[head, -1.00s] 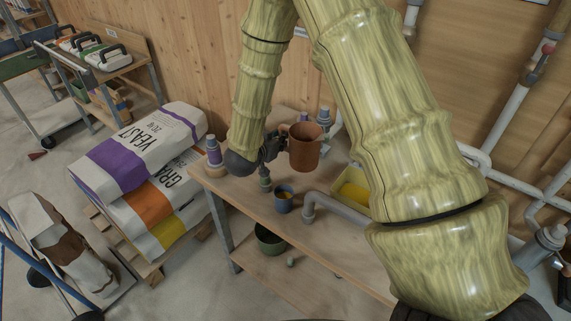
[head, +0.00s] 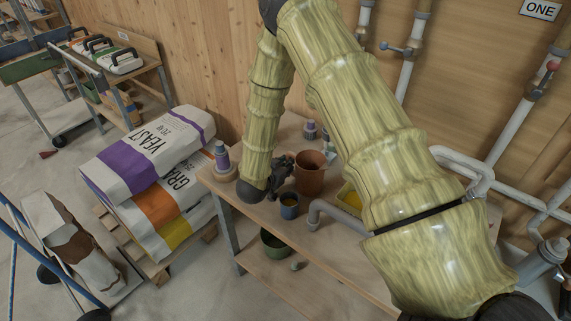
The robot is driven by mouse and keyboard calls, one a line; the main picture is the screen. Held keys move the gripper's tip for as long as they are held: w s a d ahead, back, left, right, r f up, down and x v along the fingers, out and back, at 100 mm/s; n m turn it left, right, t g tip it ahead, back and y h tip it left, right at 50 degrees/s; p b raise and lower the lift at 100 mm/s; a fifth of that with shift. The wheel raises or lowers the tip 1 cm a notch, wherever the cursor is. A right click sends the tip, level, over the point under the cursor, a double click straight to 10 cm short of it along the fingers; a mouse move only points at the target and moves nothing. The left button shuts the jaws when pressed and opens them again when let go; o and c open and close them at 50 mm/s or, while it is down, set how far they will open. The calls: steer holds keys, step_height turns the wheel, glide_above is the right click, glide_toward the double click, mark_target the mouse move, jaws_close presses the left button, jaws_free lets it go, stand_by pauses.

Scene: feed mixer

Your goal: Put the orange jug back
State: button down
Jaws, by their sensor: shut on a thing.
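The orange jug (head: 310,177), a brownish-orange open-topped vessel, is upright over the wooden workbench (head: 268,222). My gripper (head: 290,165) is at its left side and shut on it. The fingertips are small and partly hidden by my arm and the jug. The jug's base is at or close to the bench top; I cannot tell if it touches.
A green bowl (head: 273,243) sits on the lower shelf.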

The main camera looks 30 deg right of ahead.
steer(key=shift+f, duration=0.2)
steer(key=c, duration=1.3)
jaws_free()
steer(key=shift+c, duration=0.2)
steer(key=shift+r, duration=0.2)
steer(key=shift+s+a, duration=0.15)
steer(key=shift+a, duration=0.05)
steer(key=b+v, duration=0.4)
steer(key=v, duration=0.7)
steer(key=shift+s+a+r+b, duration=0.15)
steer(key=shift+s+b, duration=0.05)
steer(key=shift+b, duration=0.2)
